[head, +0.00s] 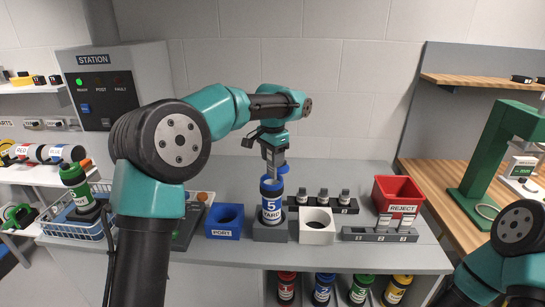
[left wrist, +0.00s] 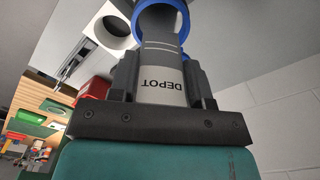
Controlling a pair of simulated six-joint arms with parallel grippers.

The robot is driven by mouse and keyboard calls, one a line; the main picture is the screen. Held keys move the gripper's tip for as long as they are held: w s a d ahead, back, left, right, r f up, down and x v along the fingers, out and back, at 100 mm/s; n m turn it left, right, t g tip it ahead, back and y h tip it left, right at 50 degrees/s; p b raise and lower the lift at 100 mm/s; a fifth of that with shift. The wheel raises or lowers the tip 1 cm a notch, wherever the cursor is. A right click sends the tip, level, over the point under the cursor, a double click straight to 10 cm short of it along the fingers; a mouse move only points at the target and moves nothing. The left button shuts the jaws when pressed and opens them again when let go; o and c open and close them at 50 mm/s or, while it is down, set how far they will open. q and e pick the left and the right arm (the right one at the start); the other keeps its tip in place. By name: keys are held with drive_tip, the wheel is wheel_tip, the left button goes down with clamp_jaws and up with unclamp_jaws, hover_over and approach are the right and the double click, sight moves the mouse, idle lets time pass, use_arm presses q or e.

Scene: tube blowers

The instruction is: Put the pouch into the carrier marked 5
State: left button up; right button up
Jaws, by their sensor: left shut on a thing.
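The pouch (left wrist: 165,88), a grey cylinder with a pale band lettered DEPOT, is between the fingers of my left gripper (left wrist: 163,82), which is shut on it. In the head view my left gripper (head: 275,158) points down, right above the blue carrier marked 5 YARD (head: 271,207). That carrier stands upright in a grey holder. In the left wrist view the pouch's far end lies at the carrier's blue rim (left wrist: 184,22); I cannot tell how deep it reaches. My right gripper is out of view; only my right arm shows at the lower right.
A blue PORT block (head: 225,222) is left of the carrier, and a white block with a round hole (head: 317,226) is right. Behind stands a dark rack (head: 345,207) of small pouches. A red REJECT bin (head: 397,190) is farther right. Several numbered carriers (head: 322,290) stand below.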

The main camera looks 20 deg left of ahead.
sight(272, 169)
use_arm(q)
drive_tip(key=shift+f, duration=0.3)
drive_tip(key=shift+f, duration=1.9)
drive_tip(key=shift+f, duration=0.1)
drive_tip(key=o, duration=1.1)
wheel_tip(272, 169, up, 18)
drive_tip(key=shift+f, duration=0.25)
